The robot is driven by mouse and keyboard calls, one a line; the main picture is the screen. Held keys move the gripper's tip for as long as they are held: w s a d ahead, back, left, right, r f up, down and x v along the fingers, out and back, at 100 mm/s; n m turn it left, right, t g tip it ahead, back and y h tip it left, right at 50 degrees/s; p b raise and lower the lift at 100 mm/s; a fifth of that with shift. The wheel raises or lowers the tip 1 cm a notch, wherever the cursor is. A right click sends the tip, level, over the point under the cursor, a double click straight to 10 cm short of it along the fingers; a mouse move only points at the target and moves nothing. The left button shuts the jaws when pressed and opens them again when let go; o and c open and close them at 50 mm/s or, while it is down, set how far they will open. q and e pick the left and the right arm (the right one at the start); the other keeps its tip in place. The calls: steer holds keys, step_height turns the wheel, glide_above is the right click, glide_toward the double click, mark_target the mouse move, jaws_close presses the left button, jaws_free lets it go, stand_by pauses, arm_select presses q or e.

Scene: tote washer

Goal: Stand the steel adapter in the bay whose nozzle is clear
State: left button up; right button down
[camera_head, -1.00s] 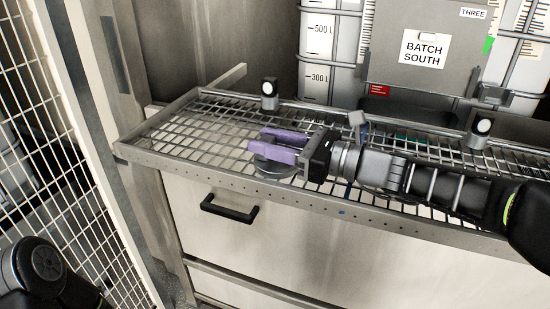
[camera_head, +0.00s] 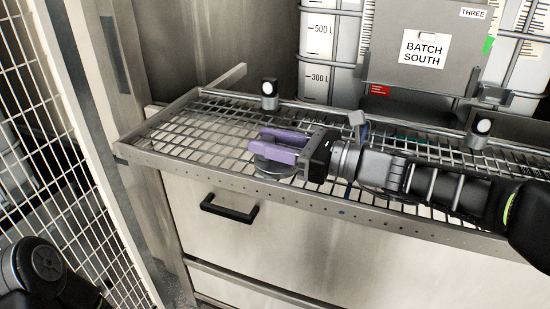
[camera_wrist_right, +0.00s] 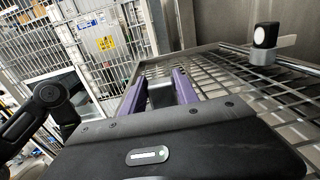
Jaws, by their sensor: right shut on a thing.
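My right gripper (camera_head: 264,143), with purple fingers, reaches in from the right over the left part of the wire rack (camera_head: 165,152). It is shut on the steel adapter (camera_head: 273,170), whose round grey metal part shows beneath the fingers, low over the rack. I cannot tell whether the adapter touches the wires. Black fittings with white round faces stand along the rear rail, one at left (camera_head: 269,90) and one at right (camera_head: 480,128). The left fitting also shows in the right wrist view (camera_wrist_right: 265,37). No nozzle is plainly visible. My left gripper is out of view.
A perforated steel lip (camera_head: 230,184) runs along the rack's front, above a panel with a black handle (camera_head: 229,208). A grey box labelled BATCH SOUTH (camera_head: 423,50) and white graduated containers (camera_head: 318,50) stand behind. A mesh fence (camera_head: 50,130) is at left. The rack's left end looks free.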

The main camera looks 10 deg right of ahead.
mark_target(269, 140)
steer(key=shift+r, duration=0.15)
stand_by(0.3)
steer(key=shift+r+p, duration=2.9)
steer(key=shift+r, duration=0.5)
